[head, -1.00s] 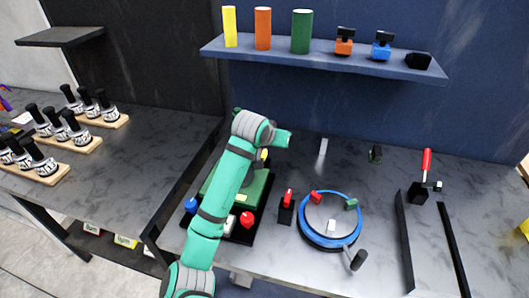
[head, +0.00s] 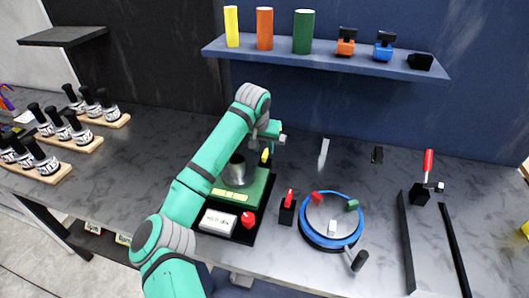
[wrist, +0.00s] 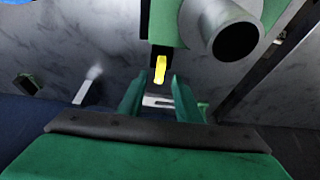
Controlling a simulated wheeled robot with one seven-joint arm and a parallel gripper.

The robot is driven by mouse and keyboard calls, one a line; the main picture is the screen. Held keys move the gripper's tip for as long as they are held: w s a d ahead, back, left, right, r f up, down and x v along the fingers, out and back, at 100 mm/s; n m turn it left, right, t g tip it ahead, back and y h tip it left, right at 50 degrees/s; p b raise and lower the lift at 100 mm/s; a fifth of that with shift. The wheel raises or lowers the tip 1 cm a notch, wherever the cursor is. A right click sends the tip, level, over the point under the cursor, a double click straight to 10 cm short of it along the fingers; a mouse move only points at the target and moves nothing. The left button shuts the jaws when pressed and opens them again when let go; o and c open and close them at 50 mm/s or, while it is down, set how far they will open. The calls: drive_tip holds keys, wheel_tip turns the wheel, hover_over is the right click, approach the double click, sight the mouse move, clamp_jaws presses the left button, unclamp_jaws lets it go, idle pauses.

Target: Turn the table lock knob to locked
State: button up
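A yellow knob (head: 265,156) stands at the back edge of the green tilting plate (head: 257,187); I take it for the table lock knob, though no label is readable. In the wrist view the yellow knob (wrist: 160,69) stands upright against a black block, seen between and just beyond my fingertips. My gripper (wrist: 157,88) is open, with a green finger on each side and nothing held; I see no contact. In the head view my gripper (head: 270,138) is partly hidden by my wrist, just above the knob. A grey tube (wrist: 230,30) rises from the plate beside it.
A red knob (head: 248,219) and a white display box (head: 217,221) sit at the plate's front. A red-handled block (head: 287,207) and a blue-rimmed turntable (head: 305,232) stand to the right.

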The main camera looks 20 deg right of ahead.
sight(265, 153)
drive_tip(key=shift+x, duration=2.1)
clamp_jaws()
